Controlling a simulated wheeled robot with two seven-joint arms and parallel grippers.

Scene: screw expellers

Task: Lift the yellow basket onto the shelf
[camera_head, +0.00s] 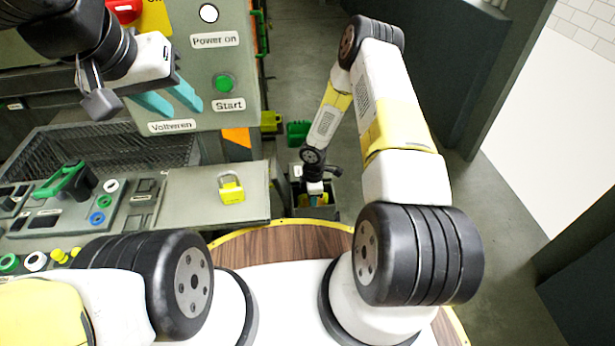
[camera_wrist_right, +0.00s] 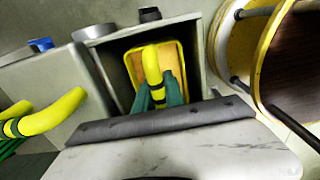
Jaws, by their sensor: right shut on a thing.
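The yellow basket (camera_wrist_right: 152,70) sits inside an open grey bin (camera_wrist_right: 105,62) in the right wrist view, its arched handle towards me. The teal fingers of my right gripper (camera_wrist_right: 160,97) are shut on this handle. In the head view my right gripper (camera_head: 315,190) reaches down into the grey bin (camera_head: 326,211), where only bits of yellow show. My left gripper (camera_head: 170,98) is open and empty in front of the grey control panel (camera_head: 215,122) at the upper left. I cannot tell which surface is the shelf.
A flat grey ledge (camera_head: 190,205) with a small yellow item (camera_head: 231,189) lies left of the bin. Thick yellow curved handles (camera_wrist_right: 50,112) stand left in the right wrist view. A round, yellow-rimmed wooden surface (camera_head: 275,240) is close. Floor (camera_head: 305,85) beyond is mostly clear.

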